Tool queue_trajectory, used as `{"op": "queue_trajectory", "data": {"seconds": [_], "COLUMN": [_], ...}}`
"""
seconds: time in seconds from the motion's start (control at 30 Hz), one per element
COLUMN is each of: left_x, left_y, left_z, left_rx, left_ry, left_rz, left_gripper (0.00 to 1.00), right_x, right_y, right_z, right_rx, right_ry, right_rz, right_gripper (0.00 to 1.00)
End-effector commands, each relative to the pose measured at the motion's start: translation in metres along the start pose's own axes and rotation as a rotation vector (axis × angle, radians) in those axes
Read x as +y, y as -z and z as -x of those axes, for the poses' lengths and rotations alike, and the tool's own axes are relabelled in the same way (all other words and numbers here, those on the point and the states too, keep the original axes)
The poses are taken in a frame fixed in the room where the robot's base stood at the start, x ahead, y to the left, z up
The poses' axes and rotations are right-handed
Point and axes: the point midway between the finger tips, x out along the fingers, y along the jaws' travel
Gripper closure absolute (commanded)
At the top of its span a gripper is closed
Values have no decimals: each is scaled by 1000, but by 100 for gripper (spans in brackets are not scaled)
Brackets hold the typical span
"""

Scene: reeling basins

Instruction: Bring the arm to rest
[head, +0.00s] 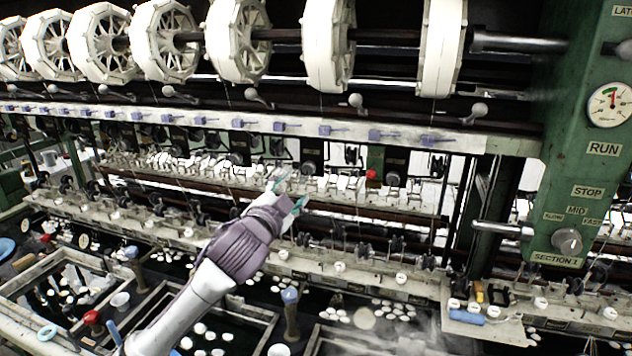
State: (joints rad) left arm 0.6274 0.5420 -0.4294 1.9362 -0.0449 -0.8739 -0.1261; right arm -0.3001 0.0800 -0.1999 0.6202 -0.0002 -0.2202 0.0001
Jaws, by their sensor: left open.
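My left arm comes in from the lower left and reaches up over the basins. My left gripper (288,193) is near the middle of the head view, in front of the machine's lower rail. Its teal-tipped fingers are apart, and I see nothing between them. I cannot tell whether the fingertips touch the rail fittings behind them. My right gripper is not in the head view.
White reels (324,45) line the top on a dark shaft. A green control post (577,150) with gauge and knob stands at right. Basins (75,285) with white cocoons lie below. A red knob (92,317) and blue-topped post (290,310) rise near my arm.

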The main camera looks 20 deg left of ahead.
Motion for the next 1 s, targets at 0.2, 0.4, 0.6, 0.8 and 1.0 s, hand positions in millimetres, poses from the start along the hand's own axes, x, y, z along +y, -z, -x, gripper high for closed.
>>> {"op": "queue_trajectory", "data": {"seconds": [0.2,0.4,0.6,0.8,1.0], "left_x": [32,130,215,257,275], "left_y": [-19,-86,-152,-187,-203], "left_z": [12,76,182,274,342], "left_rx": [-51,-268,-564,-802,-975], "left_ry": [-53,-229,-400,-502,-559], "left_rz": [45,205,379,488,555], "left_gripper": [42,42,42,42,42], "right_x": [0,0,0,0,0], "right_y": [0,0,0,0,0], "right_z": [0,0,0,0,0], "right_rx": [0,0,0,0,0], "right_ry": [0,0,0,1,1], "right_rz": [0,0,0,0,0], "right_gripper": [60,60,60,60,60]}}
